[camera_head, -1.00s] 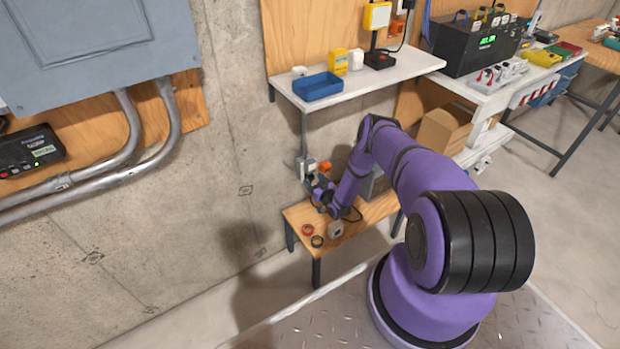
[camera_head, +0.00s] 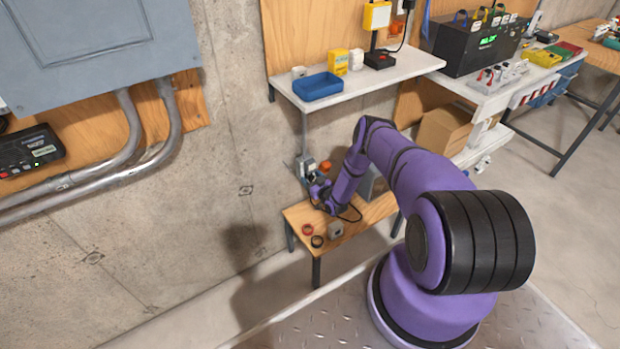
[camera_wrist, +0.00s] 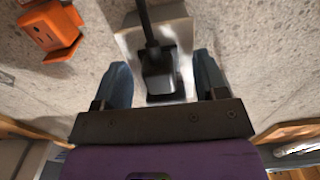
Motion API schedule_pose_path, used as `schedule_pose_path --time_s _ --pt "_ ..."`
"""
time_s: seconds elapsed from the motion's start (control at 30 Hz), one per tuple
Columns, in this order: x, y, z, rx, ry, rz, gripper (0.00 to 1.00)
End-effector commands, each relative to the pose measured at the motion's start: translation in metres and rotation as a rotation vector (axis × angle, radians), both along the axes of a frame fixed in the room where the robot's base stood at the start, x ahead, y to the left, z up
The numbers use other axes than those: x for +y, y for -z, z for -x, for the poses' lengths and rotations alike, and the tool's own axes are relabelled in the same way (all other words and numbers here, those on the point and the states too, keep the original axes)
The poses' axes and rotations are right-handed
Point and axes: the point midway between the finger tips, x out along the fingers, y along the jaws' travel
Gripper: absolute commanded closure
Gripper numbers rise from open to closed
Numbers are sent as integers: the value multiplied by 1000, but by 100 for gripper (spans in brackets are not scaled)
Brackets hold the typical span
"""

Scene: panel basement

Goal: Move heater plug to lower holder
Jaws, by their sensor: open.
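A black plug with a black cord, likely the heater plug (camera_wrist: 158,80), sits at a pale grey holder (camera_wrist: 135,42) on the concrete wall in the wrist view. My gripper (camera_wrist: 161,72) is open, with one blue-grey finger on each side of the plug and holder. I cannot tell whether the fingers touch them. An orange socket holder (camera_wrist: 48,30) is at the upper left of the wrist view. In the head view my gripper (camera_head: 314,184) is at the wall above the small wooden bench. The grey holder (camera_head: 305,164) and the orange holder (camera_head: 326,168) show just beyond it, and the plug is hidden.
The wooden bench (camera_head: 355,225) carries a red ring (camera_head: 307,229), a dark ring (camera_head: 317,241) and a small grey block (camera_head: 335,229). A white shelf (camera_head: 365,84) with a blue bin (camera_head: 318,86) juts out above my gripper. A cardboard box (camera_head: 442,133) stands right of my arm.

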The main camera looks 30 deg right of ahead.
Motion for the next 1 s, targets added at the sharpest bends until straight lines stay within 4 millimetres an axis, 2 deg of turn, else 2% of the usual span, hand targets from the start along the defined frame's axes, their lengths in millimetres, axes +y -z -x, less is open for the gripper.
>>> schedule_pose_path --time_s 0.43,0.47,0.73,1.0 --pt "0 0 0 0 0 0 34" --pt "0 0 0 0 0 0 36" --pt "0 0 0 0 0 0 98" --pt "0 0 5 1 0 0 99"
